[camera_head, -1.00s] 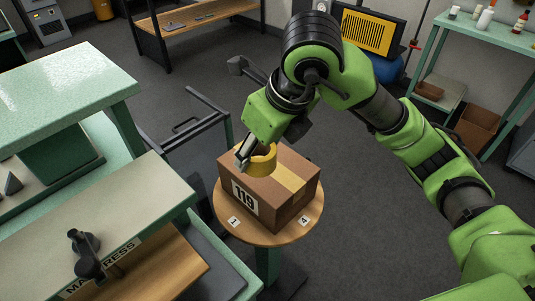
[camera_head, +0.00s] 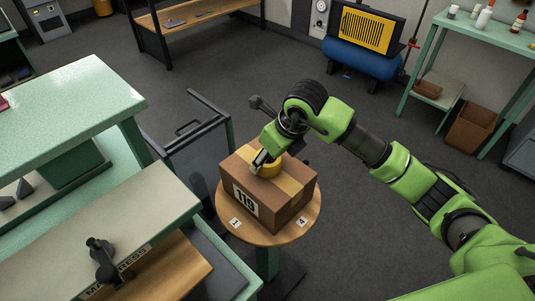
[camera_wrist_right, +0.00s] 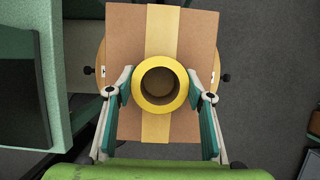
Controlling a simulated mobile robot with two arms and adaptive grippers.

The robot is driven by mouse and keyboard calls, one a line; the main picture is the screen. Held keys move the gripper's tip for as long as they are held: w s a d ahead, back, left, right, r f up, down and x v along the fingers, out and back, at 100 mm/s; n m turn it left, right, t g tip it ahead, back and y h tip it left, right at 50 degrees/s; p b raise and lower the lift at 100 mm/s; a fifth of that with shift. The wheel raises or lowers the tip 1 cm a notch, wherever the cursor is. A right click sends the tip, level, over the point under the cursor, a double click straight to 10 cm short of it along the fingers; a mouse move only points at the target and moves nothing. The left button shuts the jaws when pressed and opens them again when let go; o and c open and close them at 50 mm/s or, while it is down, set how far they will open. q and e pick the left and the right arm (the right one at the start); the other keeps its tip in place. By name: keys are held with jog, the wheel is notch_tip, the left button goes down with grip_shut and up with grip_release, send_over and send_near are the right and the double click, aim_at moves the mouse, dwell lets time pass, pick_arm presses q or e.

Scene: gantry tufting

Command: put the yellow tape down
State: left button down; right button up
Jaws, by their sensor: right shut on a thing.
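My right gripper (camera_head: 259,163) is shut on the yellow tape (camera_head: 271,170), a thick ring. The tape is at the top of the brown cardboard box (camera_head: 297,203), which is marked 119 on one side. In the right wrist view the tape (camera_wrist_right: 160,107) lies between the two fingers, over the pale strip along the box's top (camera_wrist_right: 195,40). I cannot tell whether the tape touches the box. My left gripper is not in view.
The box stands on a small round wooden table (camera_head: 262,236) with number labels near its rim. A green bench (camera_head: 70,110) and a press are close on the left. A dark rail frame (camera_head: 200,140) stands behind. The floor at right is open.

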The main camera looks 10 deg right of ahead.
jog(key=shift+f, duration=0.15)
jog(key=o, duration=1.1)
jog(key=shift+o, duration=0.2)
jog(key=shift+r, duration=0.25)
jog(key=b+v, duration=0.2)
jog(key=v, duration=0.9)
jog(key=shift+s+r, duration=0.15)
jog(key=shift+r, duration=0.25)
